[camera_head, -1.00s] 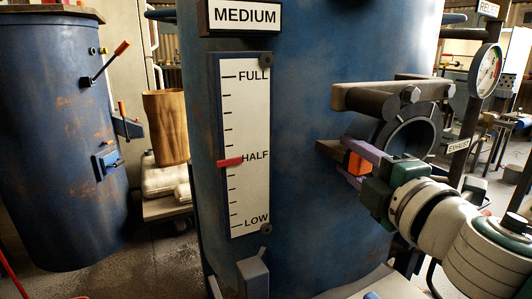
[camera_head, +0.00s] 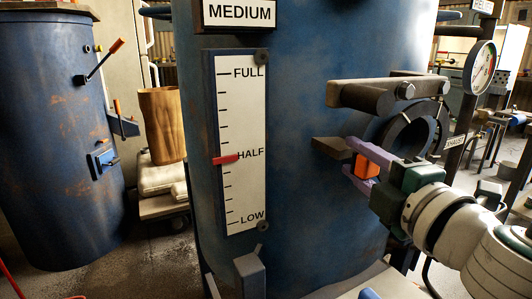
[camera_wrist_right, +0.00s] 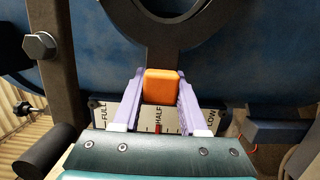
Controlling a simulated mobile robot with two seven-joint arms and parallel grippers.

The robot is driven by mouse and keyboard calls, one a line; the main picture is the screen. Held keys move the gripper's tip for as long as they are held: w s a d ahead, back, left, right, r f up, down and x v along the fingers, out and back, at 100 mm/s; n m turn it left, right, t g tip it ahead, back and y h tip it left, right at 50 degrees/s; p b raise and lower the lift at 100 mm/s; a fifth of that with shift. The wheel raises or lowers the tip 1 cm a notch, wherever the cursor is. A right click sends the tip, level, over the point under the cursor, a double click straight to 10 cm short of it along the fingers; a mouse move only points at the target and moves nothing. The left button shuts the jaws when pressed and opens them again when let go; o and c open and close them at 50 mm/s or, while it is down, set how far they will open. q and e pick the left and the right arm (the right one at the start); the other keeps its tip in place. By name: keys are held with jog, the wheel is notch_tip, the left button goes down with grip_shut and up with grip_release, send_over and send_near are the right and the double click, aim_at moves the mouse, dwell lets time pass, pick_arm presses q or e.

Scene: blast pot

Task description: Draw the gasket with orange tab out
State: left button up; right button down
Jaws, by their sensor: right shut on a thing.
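The orange tab (camera_head: 367,167) is between the pale purple fingers of my right gripper (camera_head: 368,158), which is shut on it. The wrist view also shows the tab (camera_wrist_right: 161,87) squeezed between both fingers (camera_wrist_right: 160,95). A dark ring, the gasket (camera_head: 396,139), stands at the round opening on the right side of the blue pot. In the wrist view the gasket (camera_wrist_right: 172,45) curves just beyond the tab. The join of tab and ring is partly hidden by the fingers. My left gripper is not in view.
A dark clamp bar (camera_head: 375,95) with bolt heads sits above the opening. A dark plate (camera_head: 332,148) juts out left of the tab. The gauge (camera_head: 482,67) and post stand at the right. The level scale (camera_head: 240,145) is on the blue pot (camera_head: 310,220).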

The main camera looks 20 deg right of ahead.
aim_at(373, 168)
jog(key=shift+s+d, duration=0.1)
jog(key=shift+s, duration=1.35)
jog(key=shift+d, duration=0.1)
